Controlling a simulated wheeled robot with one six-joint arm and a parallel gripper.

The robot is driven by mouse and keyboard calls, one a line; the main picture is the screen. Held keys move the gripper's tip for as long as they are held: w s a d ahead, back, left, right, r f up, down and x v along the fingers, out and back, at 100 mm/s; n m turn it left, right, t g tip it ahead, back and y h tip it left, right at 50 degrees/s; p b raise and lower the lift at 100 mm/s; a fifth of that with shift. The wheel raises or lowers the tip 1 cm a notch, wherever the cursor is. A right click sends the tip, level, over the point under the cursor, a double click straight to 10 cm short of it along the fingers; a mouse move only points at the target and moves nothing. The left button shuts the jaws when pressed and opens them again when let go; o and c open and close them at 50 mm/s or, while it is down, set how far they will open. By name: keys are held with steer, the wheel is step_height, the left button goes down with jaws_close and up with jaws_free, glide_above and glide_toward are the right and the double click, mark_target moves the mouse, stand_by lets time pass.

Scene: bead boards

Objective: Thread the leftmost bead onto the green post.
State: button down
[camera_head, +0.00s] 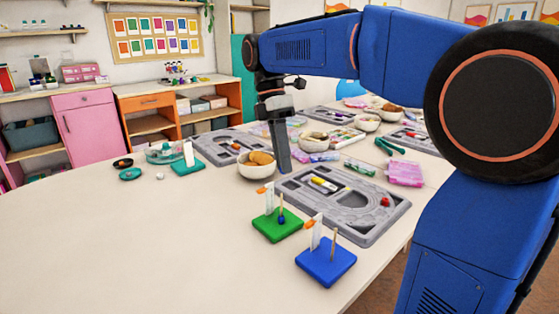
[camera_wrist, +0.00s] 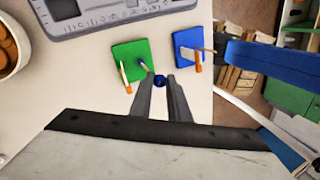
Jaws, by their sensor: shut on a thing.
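My gripper (camera_wrist: 160,82) is shut on a small dark blue bead (camera_wrist: 160,80), held between its fingertips. In the head view one grey finger (camera_head: 283,155) shows behind the green board, and the held bead cannot be made out. The green board (camera_head: 268,228) carries a thin upright wooden post (camera_head: 282,203) with a blue bead (camera_head: 281,219) low on it. In the wrist view the green board (camera_wrist: 126,52) lies ahead and left of the fingertips. The held bead is apart from the post. A red bead (camera_head: 385,202) lies on the grey bead tray (camera_head: 374,225).
A blue board (camera_head: 325,265) with its own post (camera_head: 333,244) stands right of the green one. White orange-tipped cards stand on both boards. A bowl (camera_head: 256,170) of brown pieces stands beside my gripper. The table's left front is clear.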

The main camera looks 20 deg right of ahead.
steer(key=shift+a, duration=0.2)
steer(key=shift+f, duration=2.4)
steer(key=shift+w+f, duration=0.1)
steer(key=shift+f, duration=1.6)
steer(key=c, duration=1.6)
jaws_free()
